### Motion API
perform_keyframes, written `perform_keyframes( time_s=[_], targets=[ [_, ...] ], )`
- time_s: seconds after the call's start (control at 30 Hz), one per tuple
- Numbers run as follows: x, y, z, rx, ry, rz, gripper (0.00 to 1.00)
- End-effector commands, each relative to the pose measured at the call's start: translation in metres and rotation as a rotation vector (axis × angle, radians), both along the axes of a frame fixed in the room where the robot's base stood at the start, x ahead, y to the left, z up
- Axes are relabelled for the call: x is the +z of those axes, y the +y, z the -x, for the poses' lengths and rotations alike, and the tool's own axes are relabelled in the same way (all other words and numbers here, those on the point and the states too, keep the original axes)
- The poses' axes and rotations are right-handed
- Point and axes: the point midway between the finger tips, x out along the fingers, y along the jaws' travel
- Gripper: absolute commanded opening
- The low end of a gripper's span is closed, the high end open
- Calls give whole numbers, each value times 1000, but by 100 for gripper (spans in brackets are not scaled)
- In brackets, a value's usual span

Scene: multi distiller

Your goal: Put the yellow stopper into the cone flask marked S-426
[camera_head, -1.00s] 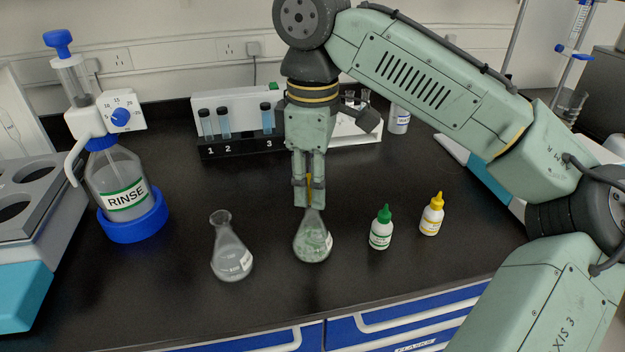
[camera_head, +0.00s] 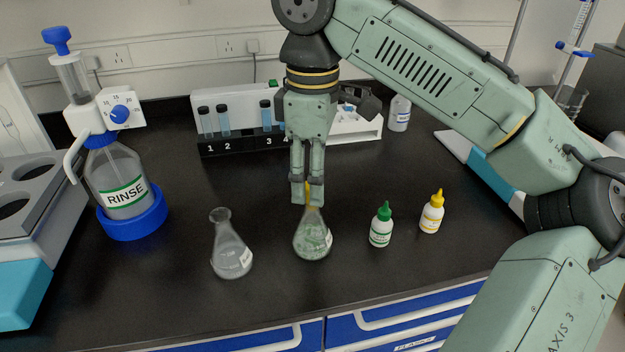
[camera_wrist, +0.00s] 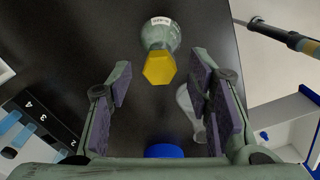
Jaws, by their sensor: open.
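The yellow stopper (camera_wrist: 158,69) is a hexagonal cap in the wrist view. It sits at the mouth of a cone flask (camera_wrist: 160,35) with pale, greenish contents. In the head view this flask (camera_head: 312,242) stands upright below my gripper, and a bit of yellow shows between the fingers. My gripper (camera_head: 308,194) points straight down and is open, with a finger on either side of the stopper and gaps showing in the wrist view. A second cone flask (camera_head: 231,254) with clear contents stands to the left. Both flasks carry white labels, too small to read.
A green-capped bottle (camera_head: 381,226) and a yellow-capped bottle (camera_head: 431,214) stand to the right. The rinse bottle (camera_head: 122,183) in its blue base is at the left. A test tube rack (camera_head: 240,145) is behind. The bench between rack and flasks is clear.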

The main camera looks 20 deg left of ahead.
Motion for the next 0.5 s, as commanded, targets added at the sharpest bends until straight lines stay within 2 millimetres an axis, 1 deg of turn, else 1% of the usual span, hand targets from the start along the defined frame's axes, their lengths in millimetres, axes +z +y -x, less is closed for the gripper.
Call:
perform_keyframes(
  time_s=[0.03,0.2,0.3,0.4,0.5],
  targets=[
    [10,1,0,0,-2,-3,46],
    [47,0,0,-5,-5,0,46],
    [67,0,0,-5,-4,0,46],
    [83,0,0,-4,-3,0,46],
    [95,0,0,-3,-2,0,46]
  ],
)
